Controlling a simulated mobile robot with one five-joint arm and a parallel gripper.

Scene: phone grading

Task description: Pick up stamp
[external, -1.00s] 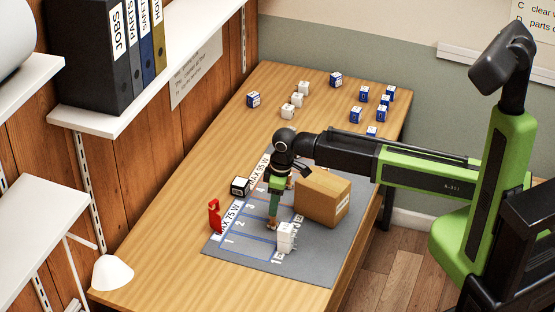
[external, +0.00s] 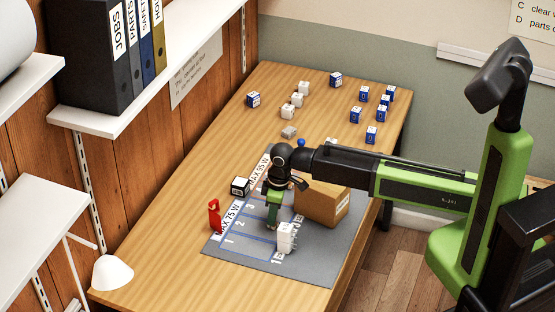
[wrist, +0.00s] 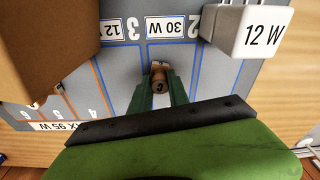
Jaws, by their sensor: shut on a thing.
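My gripper (external: 272,222) points down over the grey marked mat (external: 310,265), between the brown box and the white blocks. In the wrist view my gripper (wrist: 160,84) has its green fingers closed on the stamp (wrist: 158,77), a small brown wooden piece with a rounded top. The stamp stands upright among the mat's blue-lined lanes, near the "30 W" label. Its lower end is hidden, so I cannot tell if it touches the mat. In the external view the fingers mostly hide it.
A brown cardboard box (external: 325,203) stands close to the right of my gripper, and white blocks (external: 286,236) stand in front. A red item (external: 214,215) and a dark block (external: 240,186) are at the left. Blue and white blocks are at the back.

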